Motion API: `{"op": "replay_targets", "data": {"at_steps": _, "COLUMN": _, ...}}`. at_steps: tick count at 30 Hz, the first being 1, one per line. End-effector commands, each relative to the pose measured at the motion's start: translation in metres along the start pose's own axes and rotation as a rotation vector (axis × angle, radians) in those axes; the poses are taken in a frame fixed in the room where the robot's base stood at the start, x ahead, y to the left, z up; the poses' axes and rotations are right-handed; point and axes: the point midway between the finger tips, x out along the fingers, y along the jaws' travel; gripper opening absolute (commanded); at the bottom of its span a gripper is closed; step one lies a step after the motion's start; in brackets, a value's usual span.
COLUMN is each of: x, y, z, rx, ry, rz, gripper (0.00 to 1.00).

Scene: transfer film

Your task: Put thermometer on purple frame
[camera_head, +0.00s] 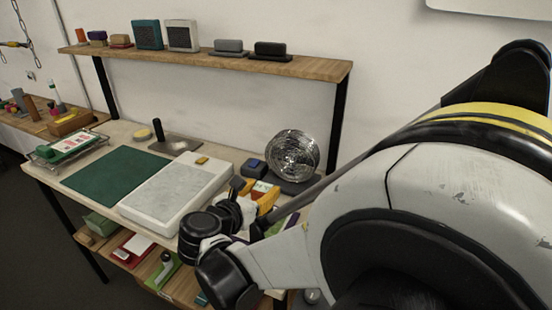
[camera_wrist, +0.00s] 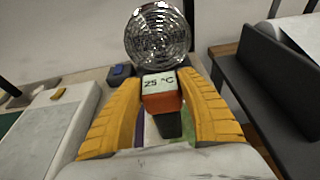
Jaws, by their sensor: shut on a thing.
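In the head view my gripper (camera_head: 258,193) is above the right end of the workbench, with the thermometer partly hidden between the fingers. A thin purple strip (camera_wrist: 140,133) shows below the thermometer in the wrist view, beside some green. It may be part of the purple frame, most of which is hidden.
A round silvery dish (camera_head: 293,155) stands at the back right of the bench, near a small blue-topped block (camera_head: 254,167). A white slab (camera_head: 178,190) and a green mat (camera_head: 115,175) lie to the left. A wooden shelf (camera_head: 200,58) runs above.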

Motion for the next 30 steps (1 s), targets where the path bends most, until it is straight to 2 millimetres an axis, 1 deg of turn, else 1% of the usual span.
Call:
{"op": "replay_targets", "data": {"at_steps": 3, "x": 0.0, "y": 0.0, "z": 0.001, "rx": 0.0, "ry": -0.001, "rz": 0.0, "gripper": 0.04}}
{"op": "replay_targets", "data": {"at_steps": 7, "x": 0.001, "y": 0.0, "z": -0.003, "rx": 0.0, "ry": -0.001, "rz": 0.0, "gripper": 0.04}}
{"op": "replay_targets", "data": {"at_steps": 8, "x": 0.001, "y": 0.0, "z": -0.003, "rx": 0.0, "ry": 0.0, "rz": 0.0, "gripper": 0.51}}
{"op": "replay_targets", "data": {"at_steps": 9, "x": 0.001, "y": 0.0, "z": -0.002, "rx": 0.0, "ry": 0.0, "rz": 0.0, "gripper": 0.63}}
{"op": "replay_targets", "data": {"at_steps": 10, "x": 0.001, "y": 0.0, "z": -0.002, "rx": 0.0, "ry": 0.0, "rz": 0.0, "gripper": 0.65}}
{"op": "replay_targets", "data": {"at_steps": 18, "x": 0.0, "y": 0.0, "z": -0.001, "rx": 0.0, "ry": 0.0, "rz": 0.0, "gripper": 0.65}}
{"op": "replay_targets", "data": {"at_steps": 21, "x": -0.001, "y": 0.0, "z": 0.004, "rx": 0.0, "ry": 0.0, "rz": 0.0, "gripper": 0.65}}
{"op": "replay_targets", "data": {"at_steps": 23, "x": -0.01, "y": 0.001, "z": 0.003, "rx": -0.001, "ry": 0.0, "rz": 0.002, "gripper": 0.65}}
{"op": "replay_targets", "data": {"at_steps": 26, "x": -0.03, "y": 0.001, "z": 0.004, "rx": -0.002, "ry": 0.0, "rz": 0.004, "gripper": 0.65}}
{"op": "replay_targets", "data": {"at_steps": 30, "x": -0.063, "y": 0.001, "z": 0.004, "rx": -0.002, "ry": 0.0, "rz": 0.005, "gripper": 0.65}}
